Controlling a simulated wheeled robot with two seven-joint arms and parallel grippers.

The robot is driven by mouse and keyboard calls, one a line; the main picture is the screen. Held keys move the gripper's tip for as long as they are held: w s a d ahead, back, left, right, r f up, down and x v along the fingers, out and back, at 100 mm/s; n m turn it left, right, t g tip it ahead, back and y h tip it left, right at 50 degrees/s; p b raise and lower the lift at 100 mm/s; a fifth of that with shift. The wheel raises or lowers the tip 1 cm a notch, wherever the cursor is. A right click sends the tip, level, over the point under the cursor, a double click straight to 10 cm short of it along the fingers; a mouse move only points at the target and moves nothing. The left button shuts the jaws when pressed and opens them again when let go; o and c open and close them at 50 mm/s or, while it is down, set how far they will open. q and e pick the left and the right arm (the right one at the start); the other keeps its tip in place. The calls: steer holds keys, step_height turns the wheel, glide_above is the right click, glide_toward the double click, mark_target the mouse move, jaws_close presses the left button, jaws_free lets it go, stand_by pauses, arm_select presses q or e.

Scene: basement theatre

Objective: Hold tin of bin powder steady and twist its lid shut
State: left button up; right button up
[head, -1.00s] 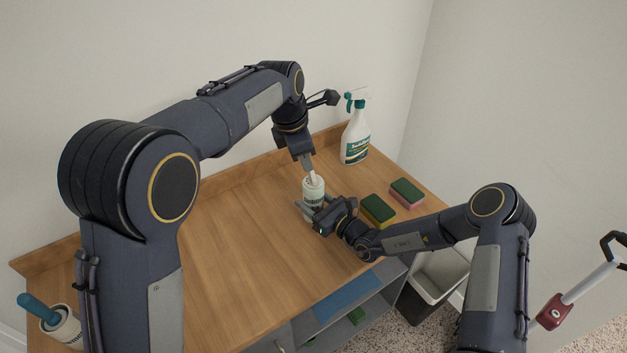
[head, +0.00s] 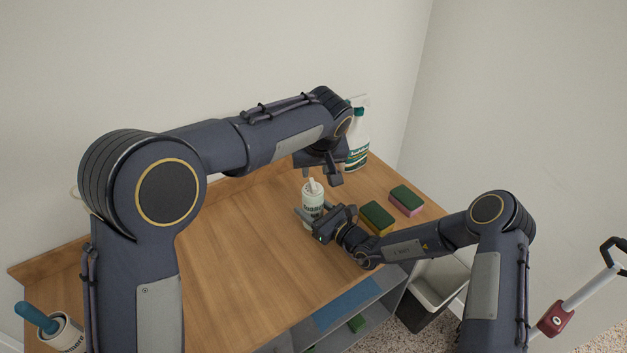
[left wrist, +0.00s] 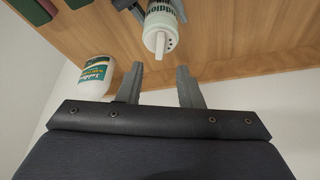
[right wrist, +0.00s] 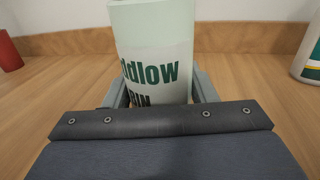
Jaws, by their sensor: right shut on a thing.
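The tin of bin powder (head: 312,207) is pale green with dark lettering and stands upright on the wooden top. Its white lid (head: 312,187) carries a raised grip. In the left wrist view the lid (left wrist: 160,33) shows small dark holes. My right gripper (head: 308,214) is shut on the tin's body from the near right side. The right wrist view shows its fingers on both sides of the tin (right wrist: 155,60). My left gripper (left wrist: 160,75) is open and empty, above and apart from the lid; its fingers are partly hidden in the head view.
A spray bottle (head: 357,148) stands behind my left wrist, partly hidden. Two sponges (head: 377,217) (head: 406,200) lie right of the tin. A blue-handled brush in a holder (head: 62,335) stands at the far left. The middle of the wooden top is clear.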

mark_target(313, 184)
arm_select(q)
steer(key=x, duration=0.7)
jaws_close()
